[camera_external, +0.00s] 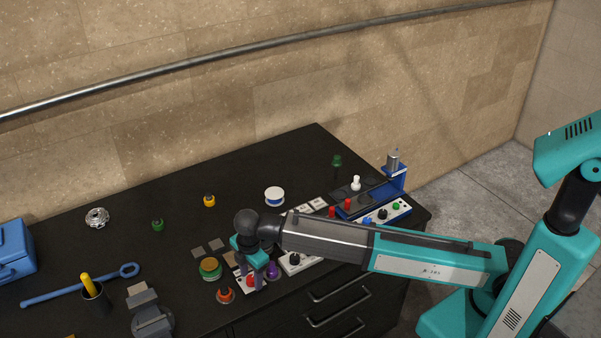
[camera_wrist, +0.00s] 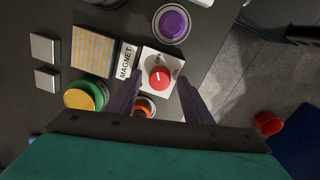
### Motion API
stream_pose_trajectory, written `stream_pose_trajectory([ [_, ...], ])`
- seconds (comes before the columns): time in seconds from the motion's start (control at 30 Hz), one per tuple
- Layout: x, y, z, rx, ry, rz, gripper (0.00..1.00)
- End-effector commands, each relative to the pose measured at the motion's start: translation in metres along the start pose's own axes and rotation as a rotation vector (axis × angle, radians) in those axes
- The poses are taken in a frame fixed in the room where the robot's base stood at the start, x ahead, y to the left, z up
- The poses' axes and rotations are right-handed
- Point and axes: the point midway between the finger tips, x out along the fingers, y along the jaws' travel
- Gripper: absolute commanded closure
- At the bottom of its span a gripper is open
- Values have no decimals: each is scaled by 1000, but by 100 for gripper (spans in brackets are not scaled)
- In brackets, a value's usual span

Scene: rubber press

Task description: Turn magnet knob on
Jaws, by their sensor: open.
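The magnet knob (camera_wrist: 160,77) is a round red knob with a white mark, on a white plate (camera_wrist: 148,62) beside a label reading "MAGNET". In the wrist view the mark runs roughly up and down. In the external view the red knob (camera_external: 251,281) shows small between my fingers. My gripper (camera_wrist: 160,82) is open, its two dark fingers on either side of the knob, apart from it. In the external view my gripper (camera_external: 250,280) points down over the front edge of the black table. I cannot tell the exact height of the fingertips over the knob.
A purple button (camera_wrist: 173,25) and an orange-red button (camera_wrist: 143,106) flank the knob. A green and yellow button (camera_wrist: 86,95) and a striped plate (camera_wrist: 95,50) are to the left. The table (camera_external: 130,190) has free room at the back.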

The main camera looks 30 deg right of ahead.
Motion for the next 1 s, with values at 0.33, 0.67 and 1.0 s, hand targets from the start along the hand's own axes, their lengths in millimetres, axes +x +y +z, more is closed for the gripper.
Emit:
stream_pose_trajectory([
  [0.33, 0, 0, 0, 0, 0, 0, 90],
  [0.67, 0, 0, 0, 18, -1, 0, 95],
  [1.0, 0, 0, -1, 157, -10, -1, 95],
])
